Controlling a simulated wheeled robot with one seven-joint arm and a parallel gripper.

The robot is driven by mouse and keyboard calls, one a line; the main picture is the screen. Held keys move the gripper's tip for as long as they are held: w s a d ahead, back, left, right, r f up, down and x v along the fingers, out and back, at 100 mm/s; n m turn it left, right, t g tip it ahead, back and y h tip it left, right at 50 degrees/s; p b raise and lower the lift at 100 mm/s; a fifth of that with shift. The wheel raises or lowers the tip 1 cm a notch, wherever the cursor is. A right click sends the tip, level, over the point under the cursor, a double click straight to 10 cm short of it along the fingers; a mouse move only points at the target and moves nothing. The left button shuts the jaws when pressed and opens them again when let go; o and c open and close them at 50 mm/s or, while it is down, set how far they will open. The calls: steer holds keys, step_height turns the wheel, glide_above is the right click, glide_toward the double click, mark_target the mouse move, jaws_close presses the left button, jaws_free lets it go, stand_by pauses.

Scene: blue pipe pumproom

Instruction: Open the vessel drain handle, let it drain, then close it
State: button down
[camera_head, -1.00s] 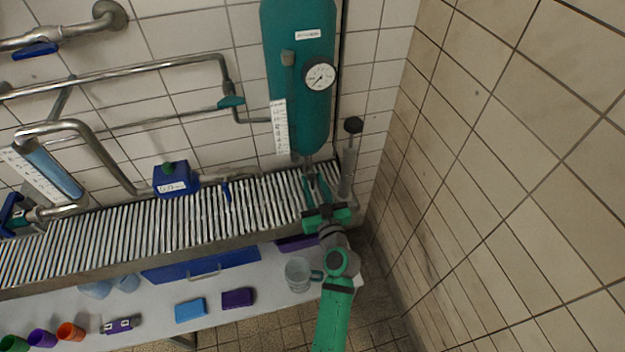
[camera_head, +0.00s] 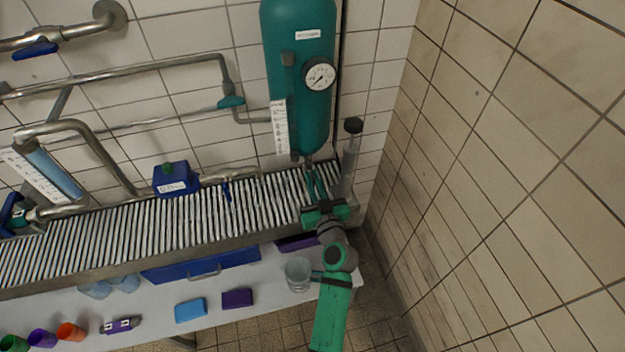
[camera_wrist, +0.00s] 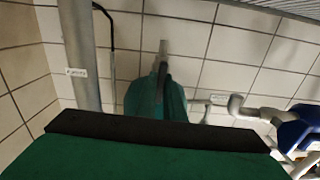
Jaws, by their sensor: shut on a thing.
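The teal vessel (camera_head: 297,85) hangs on the tiled wall, with a round gauge (camera_head: 319,74) and a white scale (camera_head: 279,128). Its narrow outlet with the drain handle (camera_head: 308,164) is at the bottom, above the slatted grate. My green gripper (camera_head: 316,184) is just below the outlet, its fingers pointing up and shut on the drain handle. The fingers largely hide the handle, so its angle is unclear. In the wrist view the vessel (camera_wrist: 145,98) shows from below, behind my gripper's dark edge. I cannot make out any flow from the outlet.
A grey vertical cylinder (camera_head: 350,160) with a dark knob stands close right of my gripper, near the corner wall. A slatted metal grate (camera_head: 150,222) runs below. A blue valve box (camera_head: 174,180) is farther left.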

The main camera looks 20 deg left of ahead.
steer(key=m, duration=0.4)
steer(key=shift+d, duration=0.15)
steer(key=m, duration=0.4)
steer(key=shift+w+f+m, duration=0.1)
steer(key=shift+f+m, duration=0.05)
steer(key=shift+m, duration=0.25)
steer(key=m, duration=0.4)
steer(key=shift+d+f+m, duration=0.1)
steer(key=shift+m, duration=0.2)
steer(key=m, duration=0.4)
steer(key=shift+f, duration=0.1)
steer(key=shift+m, duration=0.3)
steer(key=c, duration=1.9)
jaws_free()
steer(key=shift+o, duration=0.2)
